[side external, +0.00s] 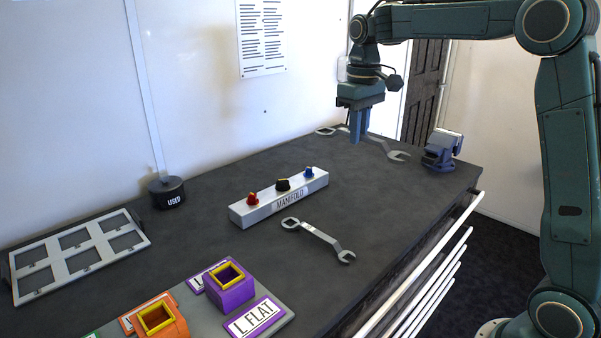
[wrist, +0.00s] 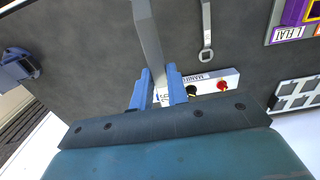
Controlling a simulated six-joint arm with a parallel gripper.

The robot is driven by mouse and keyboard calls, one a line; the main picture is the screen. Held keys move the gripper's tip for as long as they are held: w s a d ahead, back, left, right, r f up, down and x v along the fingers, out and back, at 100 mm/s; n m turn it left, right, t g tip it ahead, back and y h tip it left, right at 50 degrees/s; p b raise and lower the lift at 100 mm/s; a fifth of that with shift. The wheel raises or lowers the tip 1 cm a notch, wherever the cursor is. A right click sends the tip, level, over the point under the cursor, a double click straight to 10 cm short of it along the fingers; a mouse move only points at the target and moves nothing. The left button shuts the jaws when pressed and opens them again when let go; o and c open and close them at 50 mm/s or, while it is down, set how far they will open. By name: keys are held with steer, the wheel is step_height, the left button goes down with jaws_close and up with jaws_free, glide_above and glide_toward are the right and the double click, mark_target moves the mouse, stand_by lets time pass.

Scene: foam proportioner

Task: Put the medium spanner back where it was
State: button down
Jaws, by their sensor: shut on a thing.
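My gripper (side external: 360,127) is shut on a grey spanner (side external: 382,147) above the far part of the dark bench. Its open jaw end points right toward the vise; the other end shows left of the fingers. In the wrist view my gripper (wrist: 158,92) has the spanner's shaft (wrist: 149,38) between its blue fingers, running out of the top edge. A second grey spanner (side external: 318,238) lies on the bench in front of the manifold and also shows in the wrist view (wrist: 206,28). The held spanner looks longer; I cannot tell which is the medium one.
The manifold (side external: 258,208), with red, black and blue knobs, stands mid-bench. A blue-grey vise (side external: 441,150) is at the right end. A black USED holder (side external: 167,192), grey frame (side external: 80,254) and purple L FLAT block (side external: 229,288) are left and front. Bench between manifold and vise is clear.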

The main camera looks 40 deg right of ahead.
glide_above(351, 221)
step_height(351, 221, down, 16)
steer(key=shift+w+r, duration=0.1)
stand_by(0.4)
steer(key=shift+f, duration=2.1)
steer(key=shift+f, duration=0.2)
steer(key=c, duration=1.4)
jaws_free()
steer(key=shift+o, duration=0.2)
steer(key=shift+r, duration=0.15)
step_height(351, 221, up, 12)
